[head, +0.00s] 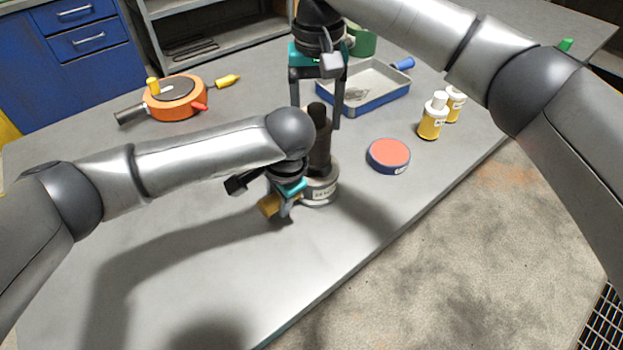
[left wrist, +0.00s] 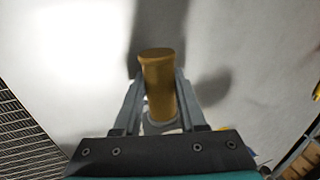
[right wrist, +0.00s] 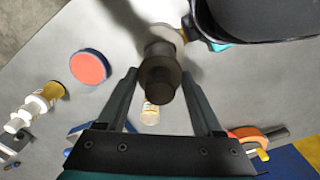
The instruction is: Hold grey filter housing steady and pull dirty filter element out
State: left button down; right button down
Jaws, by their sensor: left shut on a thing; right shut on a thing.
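The grey filter housing (head: 320,193), a short round cup with a label, stands on the bench. The dirty filter element (head: 319,150), a dark brown cylinder with a narrower top, rises upright from it; how deep its lower end sits is hidden. My left gripper (head: 283,207) is low beside the housing, shut on its ochre handle (head: 269,205), which also shows between the fingers in the left wrist view (left wrist: 160,80). My right gripper (head: 317,117) comes from above and is shut on the top of the element, seen end-on in the right wrist view (right wrist: 158,78).
A blue-rimmed tray (head: 372,104) lies behind the element. A red-topped blue tin (head: 388,155) and two yellow bottles (head: 432,120) stand to the right. An orange round tool (head: 178,103) and a yellow marker (head: 227,81) lie at the back left. The front bench is clear.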

aim_at(317, 108)
jog(key=shift+r, duration=1.7)
pick_arm(q)
jog(key=shift+c, duration=1.9)
grip_release()
jog(key=v, duration=1.2)
jog(key=shift+s, duration=0.15)
pick_arm(e)
jog(key=shift+s, duration=0.15)
